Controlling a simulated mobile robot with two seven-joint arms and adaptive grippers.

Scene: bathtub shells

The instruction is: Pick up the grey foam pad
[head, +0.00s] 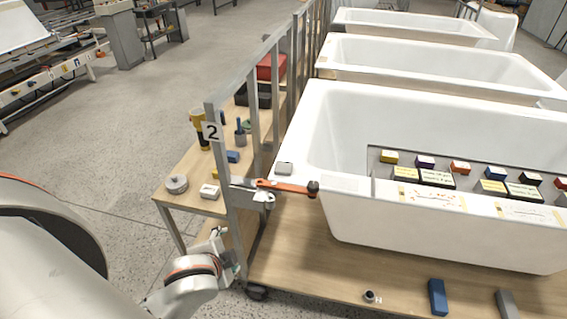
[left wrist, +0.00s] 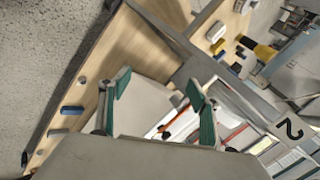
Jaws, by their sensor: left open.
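A small grey pad (head: 285,168) lies on the near left corner of the white tub's rim in the head view. In the left wrist view a small grey patch (left wrist: 177,99) between the fingers appears to be the same pad, partly hidden by the right-hand finger. My left gripper (head: 230,256) is low by the frame post, below and left of the pad and apart from it. In the left wrist view its green-padded fingers (left wrist: 160,97) are spread with nothing held between them. My right gripper is not in view.
A metal frame post with a number 2 sign (head: 212,131) stands beside my gripper. An orange-handled tool (head: 285,187) extends from it across the tub (head: 345,215). A blue block (head: 437,297) and a grey block (head: 507,303) lie on the wooden platform. A side bench (head: 172,200) holds small items.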

